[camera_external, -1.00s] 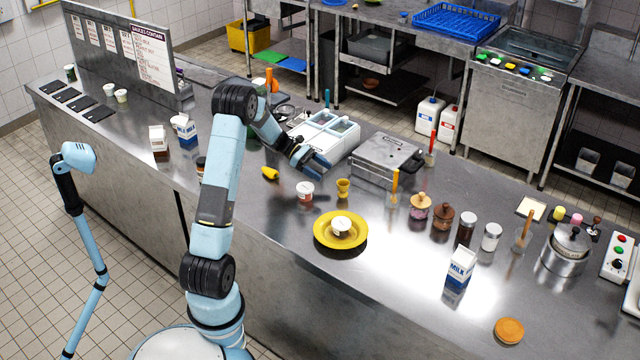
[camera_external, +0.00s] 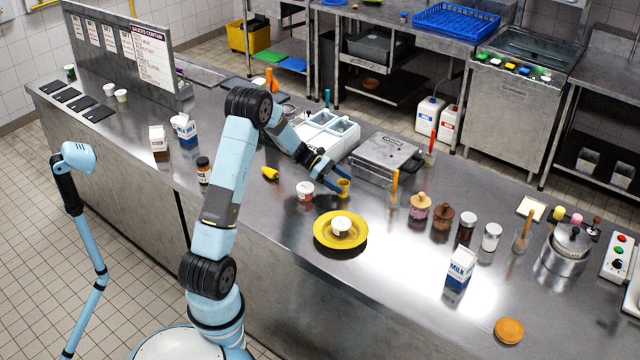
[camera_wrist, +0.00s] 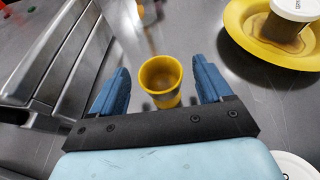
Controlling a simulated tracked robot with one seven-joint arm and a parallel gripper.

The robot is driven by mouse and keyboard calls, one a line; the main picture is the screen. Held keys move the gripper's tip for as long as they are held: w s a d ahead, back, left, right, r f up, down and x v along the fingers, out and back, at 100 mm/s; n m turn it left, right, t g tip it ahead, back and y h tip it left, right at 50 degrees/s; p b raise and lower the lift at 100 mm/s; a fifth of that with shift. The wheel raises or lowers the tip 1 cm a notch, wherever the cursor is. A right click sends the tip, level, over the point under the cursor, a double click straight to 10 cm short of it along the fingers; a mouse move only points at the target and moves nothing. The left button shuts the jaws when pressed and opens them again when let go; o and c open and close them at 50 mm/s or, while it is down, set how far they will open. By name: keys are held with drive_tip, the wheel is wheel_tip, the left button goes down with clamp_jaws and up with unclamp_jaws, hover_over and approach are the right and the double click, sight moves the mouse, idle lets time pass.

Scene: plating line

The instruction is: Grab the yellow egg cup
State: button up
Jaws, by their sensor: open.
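The yellow egg cup (camera_external: 344,187) stands upright on the steel counter, behind the yellow plate in the external view. In the wrist view the egg cup (camera_wrist: 161,80) shows its round opening between my two blue fingers. My gripper (camera_external: 338,182) is open and low over the counter at the egg cup. The wrist view shows my gripper (camera_wrist: 160,88) with a finger on each side of the cup and a visible gap to both. Part of the cup is hidden by my gripper in the external view.
Another small tub (camera_external: 305,191) stands left of the cup. A metal press (camera_external: 385,158) is close behind. A yellow pepper (camera_external: 270,173) lies farther left.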

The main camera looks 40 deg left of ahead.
drive_tip(key=c, duration=1.1)
drive_tip(key=shift+r, duration=0.1)
